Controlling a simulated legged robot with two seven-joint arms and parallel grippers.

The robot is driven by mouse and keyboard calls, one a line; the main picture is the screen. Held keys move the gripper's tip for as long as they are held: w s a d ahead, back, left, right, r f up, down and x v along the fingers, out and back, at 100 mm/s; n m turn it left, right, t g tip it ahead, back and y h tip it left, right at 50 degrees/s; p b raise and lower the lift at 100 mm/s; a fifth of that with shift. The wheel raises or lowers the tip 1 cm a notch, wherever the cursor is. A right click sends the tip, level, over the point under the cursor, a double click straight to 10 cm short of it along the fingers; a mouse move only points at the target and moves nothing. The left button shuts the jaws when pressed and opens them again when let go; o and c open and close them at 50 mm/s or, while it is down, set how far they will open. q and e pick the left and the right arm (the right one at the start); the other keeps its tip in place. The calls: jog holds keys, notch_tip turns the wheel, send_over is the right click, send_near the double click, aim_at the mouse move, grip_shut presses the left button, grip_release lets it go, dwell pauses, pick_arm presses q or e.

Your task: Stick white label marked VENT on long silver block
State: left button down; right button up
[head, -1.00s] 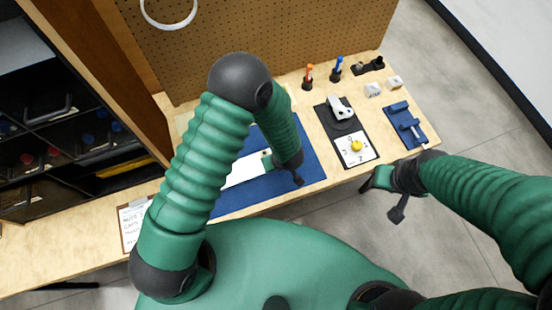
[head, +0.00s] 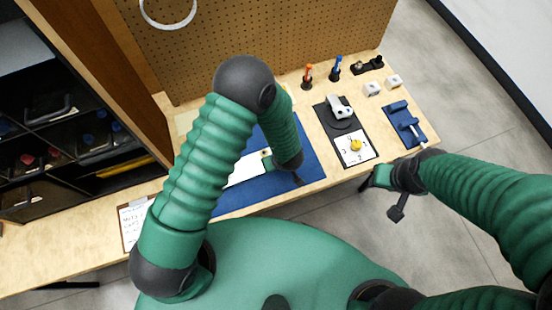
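A long pale, whitish piece (head: 245,171) lies on the blue mat (head: 311,167), partly hidden by my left arm. I cannot tell whether it is the long silver block or a label sheet. No VENT lettering is readable. My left gripper (head: 284,173) is low over the mat at the right end of the pale piece, beside a small yellowish spot. Whether it is open or holds anything is unclear. My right gripper (head: 382,196) hangs off the front edge of the table with its fingers apart and empty.
To the right are a black plate (head: 328,116) with a silver part, a white card (head: 349,157) with a yellow knob, a blue fixture (head: 402,118) and small white blocks (head: 372,89). An orange tool (head: 307,76) and a blue tool (head: 335,69) stand behind. A clipboard (head: 131,228) lies left.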

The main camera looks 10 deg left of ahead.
pick_arm(q)
jog(key=shift+f, duration=0.3)
dwell(0.5)
jog(key=shift+p, duration=0.5)
dwell(0.6)
jog(key=shift+f, duration=0.2)
dwell(0.8)
jog(key=c, duration=1.6)
grip_release()
jog(key=shift+o, duration=0.2)
jog(key=o, duration=0.5)
notch_tip(320, 180, up, 7)
jog(key=p, duration=0.7)
